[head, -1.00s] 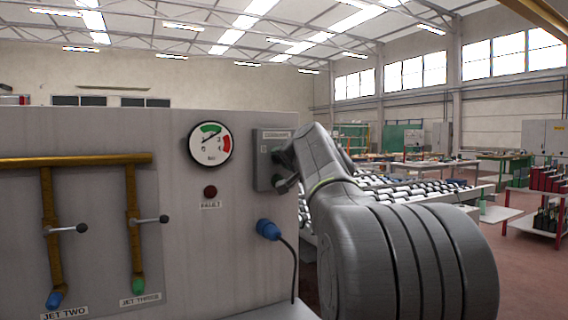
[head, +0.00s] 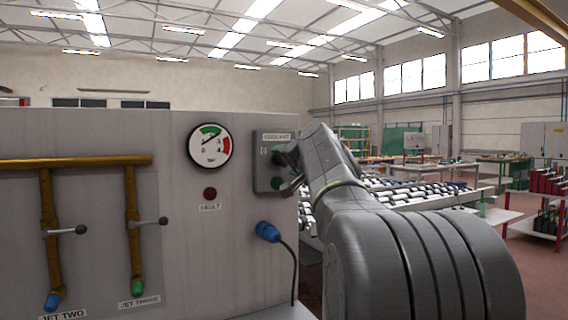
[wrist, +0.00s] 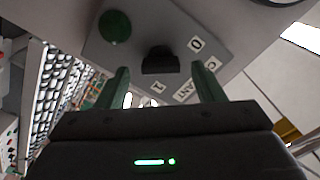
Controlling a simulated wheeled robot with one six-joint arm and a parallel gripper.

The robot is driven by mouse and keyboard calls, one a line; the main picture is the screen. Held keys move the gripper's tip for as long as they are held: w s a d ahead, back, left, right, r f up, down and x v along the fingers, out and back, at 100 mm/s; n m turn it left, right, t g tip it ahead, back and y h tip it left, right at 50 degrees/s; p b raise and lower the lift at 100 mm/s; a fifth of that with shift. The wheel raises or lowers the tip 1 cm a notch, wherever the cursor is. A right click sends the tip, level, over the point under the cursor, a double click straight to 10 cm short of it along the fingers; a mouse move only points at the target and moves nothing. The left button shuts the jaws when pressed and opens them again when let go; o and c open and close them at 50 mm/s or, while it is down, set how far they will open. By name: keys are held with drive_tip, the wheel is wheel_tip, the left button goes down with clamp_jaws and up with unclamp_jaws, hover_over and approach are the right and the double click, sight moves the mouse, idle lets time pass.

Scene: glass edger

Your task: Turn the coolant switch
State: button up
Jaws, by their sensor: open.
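The coolant switch is a black knob (wrist: 160,60) on a grey box (head: 263,165) labelled COOLANT, mounted at the right end of the machine panel. In the wrist view it shows between marks 0 (wrist: 196,44) and 1 (wrist: 157,87). My gripper (wrist: 160,72) is open, with one green finger to each side of the knob in the picture. No contact between fingers and knob is visible, and I cannot tell the depth gap. In the head view my wrist and gripper partly hide the box's right side and the knob.
A green round button (wrist: 115,26) sits on the same box. A pressure gauge (head: 210,146), a red fault lamp (head: 210,194) and a blue plug with a cable (head: 267,231) are nearby on the panel. Jet levers (head: 150,221) stick out at left. A roller conveyor (head: 400,189) lies behind my arm.

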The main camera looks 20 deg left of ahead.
drive_tip(key=b+v, duration=0.1)
drive_tip(key=v, duration=1.1)
drive_tip(key=shift+b, duration=0.3)
drive_tip(key=shift+a, duration=0.1)
drive_tip(key=p+x, duration=0.2)
drive_tip(key=x, duration=1.2)
